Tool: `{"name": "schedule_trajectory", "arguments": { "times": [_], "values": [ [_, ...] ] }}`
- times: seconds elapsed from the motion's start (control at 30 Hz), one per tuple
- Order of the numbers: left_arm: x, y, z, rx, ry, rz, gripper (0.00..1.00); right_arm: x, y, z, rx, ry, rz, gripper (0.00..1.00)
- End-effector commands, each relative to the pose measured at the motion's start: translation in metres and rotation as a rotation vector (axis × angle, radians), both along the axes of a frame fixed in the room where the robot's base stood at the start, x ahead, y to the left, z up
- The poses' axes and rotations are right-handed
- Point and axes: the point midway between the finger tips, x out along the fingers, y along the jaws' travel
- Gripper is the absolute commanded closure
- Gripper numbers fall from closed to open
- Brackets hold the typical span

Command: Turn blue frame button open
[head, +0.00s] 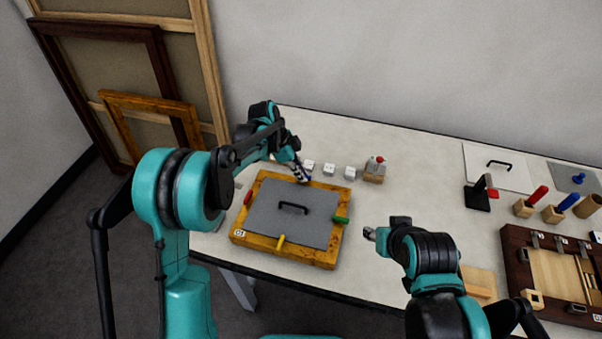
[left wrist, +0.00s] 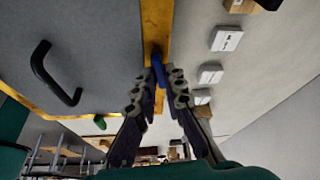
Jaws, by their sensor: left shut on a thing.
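The gilt wooden frame (head: 323,257) lies on the table with a grey back panel (head: 262,223) in it. The panel has a black handle (head: 293,207). The blue button (left wrist: 157,68) is on the frame's far edge, seen in the left wrist view. My left gripper (left wrist: 160,80) is shut on the blue button, its fingertips on either side of it. In the head view my left gripper (head: 303,178) reaches down at the far edge and mostly hides the button. Red (head: 248,198), green (head: 341,220) and yellow (head: 281,241) buttons sit on the other edges. My right gripper (head: 371,234) is right of the frame; its jaw state is unclear.
Several small white blocks (head: 329,170) stand behind the frame, beside a wooden block with a red top (head: 374,170). A dark frame (head: 515,262) and handled tools (head: 532,202) are at the right. The table between is mostly clear.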

Motion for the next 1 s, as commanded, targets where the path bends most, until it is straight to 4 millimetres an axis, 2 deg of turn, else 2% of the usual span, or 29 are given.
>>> {"name": "schedule_trajectory", "arguments": {
  "times": [0.4, 1.0],
  "values": [
    [0.0022, -0.0001, -0.0002, 0.002, -0.001, -0.211, 1.00, 0.0001, 0.0000, 0.0016, 0.000, 0.000, 0.000, 0.60],
    [0.0025, 0.0000, -0.0004, 0.002, -0.002, -0.247, 1.00, 0.0000, 0.0000, 0.0017, 0.000, 0.000, 0.000, 0.60]
  ]
}}
